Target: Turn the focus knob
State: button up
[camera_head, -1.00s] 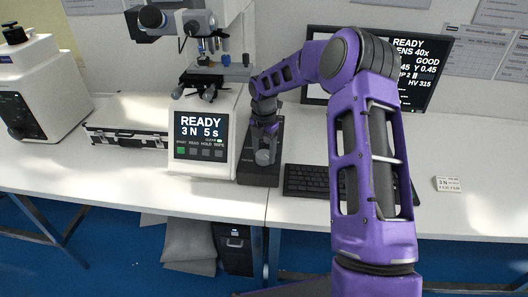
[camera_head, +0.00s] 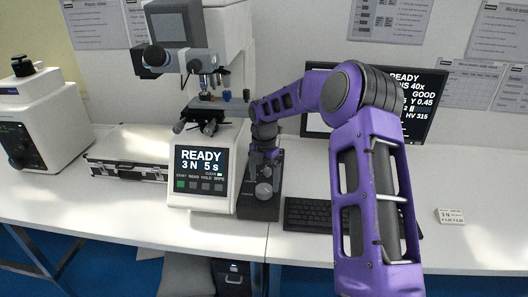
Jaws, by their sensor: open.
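A black control box (camera_head: 259,210) stands on the bench just right of the hardness tester. A round grey knob (camera_head: 264,190) sits on its front half; I take it for the focus knob, though its label is too small to read. My gripper (camera_head: 264,177) points down over the box, at the knob's far side. It is open and appears empty. The fingers are small and dark against the box, so I cannot tell whether they touch the knob. My wrist hides the back of the box.
The tester (camera_head: 203,178) reads READY, 3 N 5 s, close left of my gripper. A keyboard (camera_head: 307,214) lies right of the box, before a monitor (camera_head: 413,130). A case (camera_head: 128,166) lies left. A small labelled block (camera_head: 450,216) sits far right; bench around it is clear.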

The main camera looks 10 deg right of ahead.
aim_at(264, 188)
notch_tip(264, 188, up, 14)
jog(key=shift+r, duration=0.25)
dwell(0.9)
